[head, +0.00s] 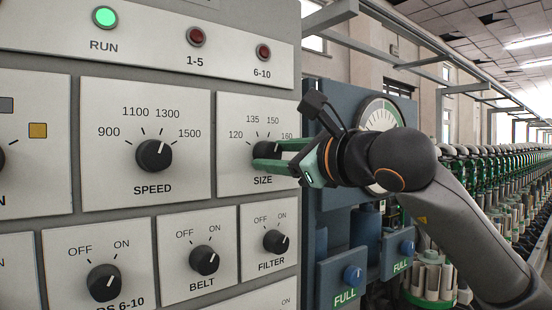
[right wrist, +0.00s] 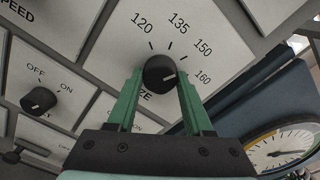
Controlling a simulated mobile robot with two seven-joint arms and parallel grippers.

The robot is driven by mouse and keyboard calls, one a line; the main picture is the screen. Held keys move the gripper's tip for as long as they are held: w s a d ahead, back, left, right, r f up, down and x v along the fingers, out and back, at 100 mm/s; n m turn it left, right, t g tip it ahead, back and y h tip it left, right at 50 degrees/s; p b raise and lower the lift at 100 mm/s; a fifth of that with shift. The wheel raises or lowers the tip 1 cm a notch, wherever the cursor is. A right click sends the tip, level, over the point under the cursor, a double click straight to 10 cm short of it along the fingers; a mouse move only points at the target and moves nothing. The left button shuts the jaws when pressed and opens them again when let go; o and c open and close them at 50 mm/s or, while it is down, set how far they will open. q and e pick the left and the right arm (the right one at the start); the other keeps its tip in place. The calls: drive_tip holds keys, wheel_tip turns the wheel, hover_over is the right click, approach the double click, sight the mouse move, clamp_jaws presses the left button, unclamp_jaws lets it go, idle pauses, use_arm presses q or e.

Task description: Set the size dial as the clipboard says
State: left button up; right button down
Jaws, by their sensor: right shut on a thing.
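The size dial (head: 264,150) is a black round knob on a pale panel marked 120, 135, 150 and 160. In the right wrist view the same dial (right wrist: 160,70) sits between the green fingers, and its white mark points right, roughly toward 160. My right gripper (head: 268,158) is shut on the dial, with one finger on each side (right wrist: 160,85). The fingers hide part of the dial in the head view. The clipboard and my left gripper are not in view.
The speed dial (head: 153,156) is left of the size panel. The filter switch (head: 276,242) and belt switch (head: 204,260) are below. A lit green RUN lamp (head: 105,17) is above. A round gauge (head: 379,115) and blue machine parts stand right, behind my right arm.

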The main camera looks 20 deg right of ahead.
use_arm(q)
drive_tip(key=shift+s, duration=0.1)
use_arm(e)
drive_tip(key=shift+n, duration=0.5)
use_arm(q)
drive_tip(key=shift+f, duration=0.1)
use_arm(e)
drive_tip(key=shift+c, duration=1.5)
unclamp_jaws()
drive_tip(key=shift+s+d, duration=0.1)
drive_tip(key=shift+s, duration=0.2)
use_arm(q)
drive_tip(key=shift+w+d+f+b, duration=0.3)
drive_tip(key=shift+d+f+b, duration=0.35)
drive_tip(key=shift+b, duration=0.65)
use_arm(e)
drive_tip(key=v, duration=1.2)
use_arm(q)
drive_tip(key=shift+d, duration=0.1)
